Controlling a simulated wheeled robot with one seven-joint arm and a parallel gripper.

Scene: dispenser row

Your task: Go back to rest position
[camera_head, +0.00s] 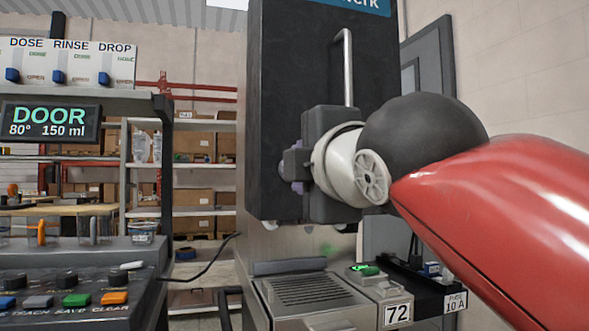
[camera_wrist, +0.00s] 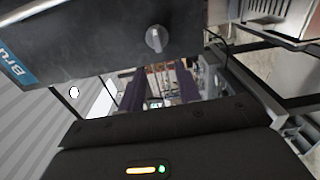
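My gripper (camera_head: 294,165) is in front of the tall dark dispenser housing (camera_head: 290,60) in the head view, pointing left. My wrist and red arm hide part of that housing. In the wrist view the two dark fingers of my gripper (camera_wrist: 160,88) stand apart with background showing between them, so it is open. I see nothing held between them. The dark housing also shows in the wrist view (camera_wrist: 90,45), tilted, with a round grey knob (camera_wrist: 156,38).
A metal handle (camera_head: 347,65) is on the housing above my gripper. A control panel (camera_head: 75,283) with coloured buttons and a DOOR display (camera_head: 50,122) stand left. Shelves with boxes (camera_head: 192,185) are behind.

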